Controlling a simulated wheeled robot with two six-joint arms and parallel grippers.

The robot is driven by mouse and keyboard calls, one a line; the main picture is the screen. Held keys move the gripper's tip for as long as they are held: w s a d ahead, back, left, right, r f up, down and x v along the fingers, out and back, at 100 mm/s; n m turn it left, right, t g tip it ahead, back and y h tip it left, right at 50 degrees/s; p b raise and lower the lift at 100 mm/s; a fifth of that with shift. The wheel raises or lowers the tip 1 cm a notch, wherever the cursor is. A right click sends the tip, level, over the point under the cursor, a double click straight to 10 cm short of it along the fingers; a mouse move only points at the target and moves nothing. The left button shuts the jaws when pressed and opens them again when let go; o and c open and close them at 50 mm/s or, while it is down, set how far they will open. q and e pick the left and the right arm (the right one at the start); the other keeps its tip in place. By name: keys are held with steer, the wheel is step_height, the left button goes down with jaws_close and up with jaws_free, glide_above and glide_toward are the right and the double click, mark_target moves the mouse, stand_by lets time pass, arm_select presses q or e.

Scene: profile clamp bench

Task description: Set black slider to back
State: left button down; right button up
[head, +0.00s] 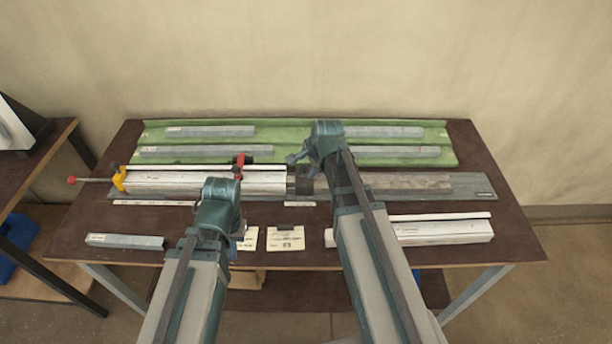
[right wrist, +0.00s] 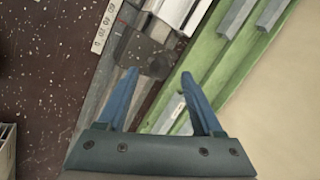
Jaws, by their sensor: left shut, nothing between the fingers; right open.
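The black slider (head: 303,181) is a dark block on the long grey rail (head: 465,186), near its middle and beside the right end of a pale profile (head: 160,184). In the right wrist view the slider (right wrist: 148,52) is just beyond the fingertips. My right gripper (head: 298,157) is open with blue fingers; in the right wrist view (right wrist: 158,73) nothing is between its fingertips, and the slider is apart from them. My left gripper (head: 222,192) is shut and empty, in front of the pale profile; its fingertips are mostly hidden.
A yellow clamp with a red-tipped rod (head: 120,178) is at the rail's left end. A red handle (head: 240,165) stands near the left gripper. Grey bars lie on a green tray (head: 300,125) behind. Cards (head: 286,238) and a profile (head: 445,231) lie in front.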

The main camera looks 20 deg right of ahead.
steer(key=b+x, duration=0.1)
steer(key=x, duration=0.1)
steer(key=shift+w+f, duration=0.15)
steer(key=shift+f, duration=0.1)
jaws_close()
stand_by(1.3)
